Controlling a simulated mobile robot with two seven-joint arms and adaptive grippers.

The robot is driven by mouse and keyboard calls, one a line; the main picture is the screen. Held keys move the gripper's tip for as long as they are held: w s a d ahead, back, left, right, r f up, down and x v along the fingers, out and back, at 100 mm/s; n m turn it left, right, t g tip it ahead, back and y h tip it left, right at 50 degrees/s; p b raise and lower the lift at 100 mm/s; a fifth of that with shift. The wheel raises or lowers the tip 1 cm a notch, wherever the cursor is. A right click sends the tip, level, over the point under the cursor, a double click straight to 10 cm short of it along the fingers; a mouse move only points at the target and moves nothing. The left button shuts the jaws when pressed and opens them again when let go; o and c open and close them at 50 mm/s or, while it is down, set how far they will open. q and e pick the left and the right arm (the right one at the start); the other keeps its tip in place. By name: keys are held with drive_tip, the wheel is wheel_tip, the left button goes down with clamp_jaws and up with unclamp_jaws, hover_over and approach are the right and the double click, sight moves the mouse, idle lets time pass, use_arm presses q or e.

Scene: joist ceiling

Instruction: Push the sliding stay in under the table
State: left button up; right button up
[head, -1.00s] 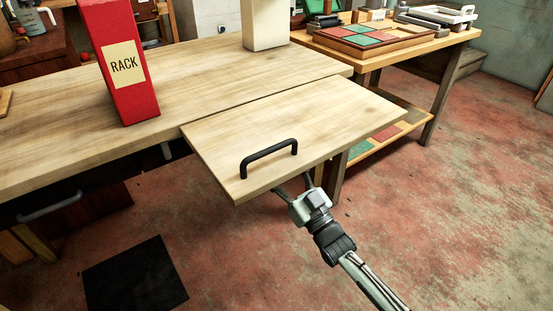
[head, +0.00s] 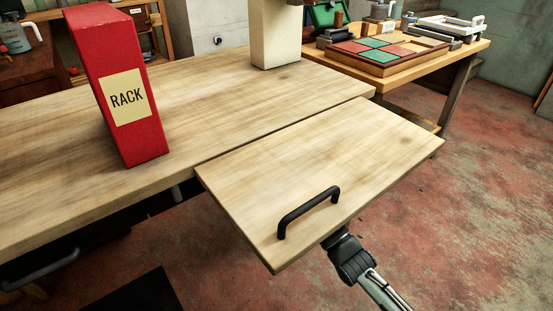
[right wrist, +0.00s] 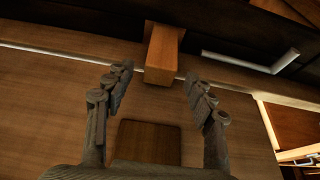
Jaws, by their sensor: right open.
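The wooden leaf (head: 320,165) with a black handle (head: 308,212) sits level at the front edge of the wooden table (head: 215,100). In the right wrist view I look up at its underside. A short wooden bar (right wrist: 163,52), which looks like the sliding stay, projects from the dark under-table area across a thin metal line. My right gripper (right wrist: 158,72) is open below the leaf, with its fingers apart on either side of the bar's near end; contact cannot be told. In the head view the leaf hides the fingers. My left gripper is not in view.
A red RACK box (head: 125,95) and a cream block (head: 275,38) stand on the table. A side table (head: 400,68) with coloured tiles is behind. A brown square (right wrist: 147,140) shows on the leaf's underside. A pale bar (right wrist: 250,62) is at the upper right.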

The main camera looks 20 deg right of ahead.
drive_tip(key=shift+x, duration=1.45)
clamp_jaws()
